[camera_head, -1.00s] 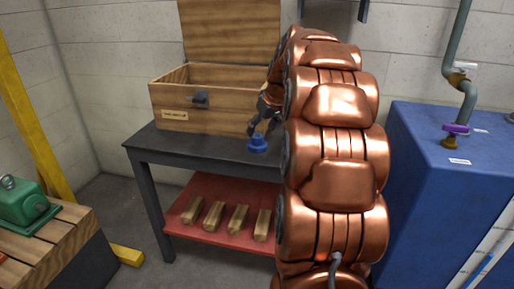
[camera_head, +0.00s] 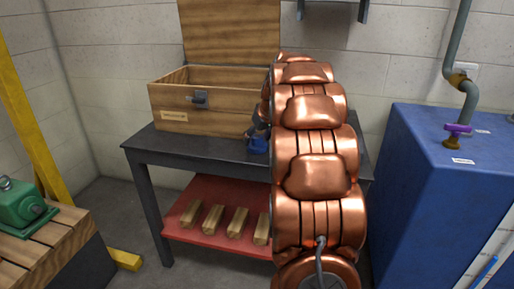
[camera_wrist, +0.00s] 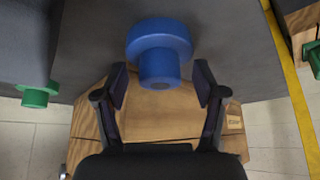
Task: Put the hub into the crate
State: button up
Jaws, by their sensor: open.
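The blue hub (camera_head: 257,147) stands on the dark tabletop in front of the crate's right end, partly covered by my arm. In the wrist view the hub (camera_wrist: 158,42), a wide disc with a narrower round boss, lies just past and between the fingertips. My gripper (camera_wrist: 160,76) is open, one finger on each side of the boss, with gaps visible and nothing held. In the head view it is mostly hidden behind my arm. The wooden crate (camera_head: 217,116) stands on the table with its lid raised at the back; its inside is only partly visible.
The dark table (camera_head: 200,147) has a red lower shelf (camera_head: 207,235) with several wooden blocks. A big blue cabinet (camera_head: 425,200) with a pipe stands at the right. A green machine part (camera_head: 22,207) sits on a slatted wooden bench at the left. The tabletop's front left is clear.

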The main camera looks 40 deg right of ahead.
grip_shut()
dwell(0.6)
